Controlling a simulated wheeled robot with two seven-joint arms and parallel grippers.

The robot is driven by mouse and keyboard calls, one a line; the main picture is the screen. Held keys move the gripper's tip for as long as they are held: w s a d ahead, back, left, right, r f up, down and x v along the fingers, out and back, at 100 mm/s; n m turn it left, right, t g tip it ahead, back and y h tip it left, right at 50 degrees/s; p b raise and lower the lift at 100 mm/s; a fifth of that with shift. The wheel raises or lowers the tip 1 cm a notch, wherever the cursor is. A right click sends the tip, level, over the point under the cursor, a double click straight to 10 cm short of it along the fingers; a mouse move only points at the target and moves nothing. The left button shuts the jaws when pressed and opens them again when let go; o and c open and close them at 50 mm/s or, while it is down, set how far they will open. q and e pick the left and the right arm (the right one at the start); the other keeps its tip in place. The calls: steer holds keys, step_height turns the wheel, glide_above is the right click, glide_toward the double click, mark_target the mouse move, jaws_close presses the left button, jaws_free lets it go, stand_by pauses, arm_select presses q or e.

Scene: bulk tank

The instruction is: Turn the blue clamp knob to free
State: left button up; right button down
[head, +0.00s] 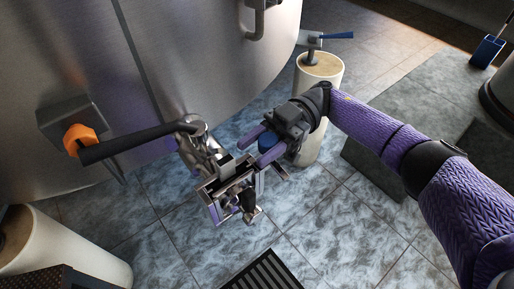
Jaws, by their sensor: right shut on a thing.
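The blue clamp knob (268,141) sits at the upper right of a metal clamp and valve assembly (222,185), low in front of the tank. My right gripper (261,146) reaches in from the right, its two purple fingers on either side of the knob. It is shut on the knob, which is partly hidden by the fingers. How far the knob is turned cannot be told. My left gripper is not in view.
The steel tank (210,60) fills the upper left. Cream cylinders stand behind my right gripper (320,70) and at lower left (65,250). A floor grate (262,273) lies below.

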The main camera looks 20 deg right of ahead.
steer(key=shift+f+n+g+h+b, duration=0.1)
steer(key=shift+n+g+h+b, duration=0.25)
steer(key=shift+g, duration=0.25)
steer(key=shift+s, duration=0.1)
steer(key=shift+c, duration=1.1)
jaws_free()
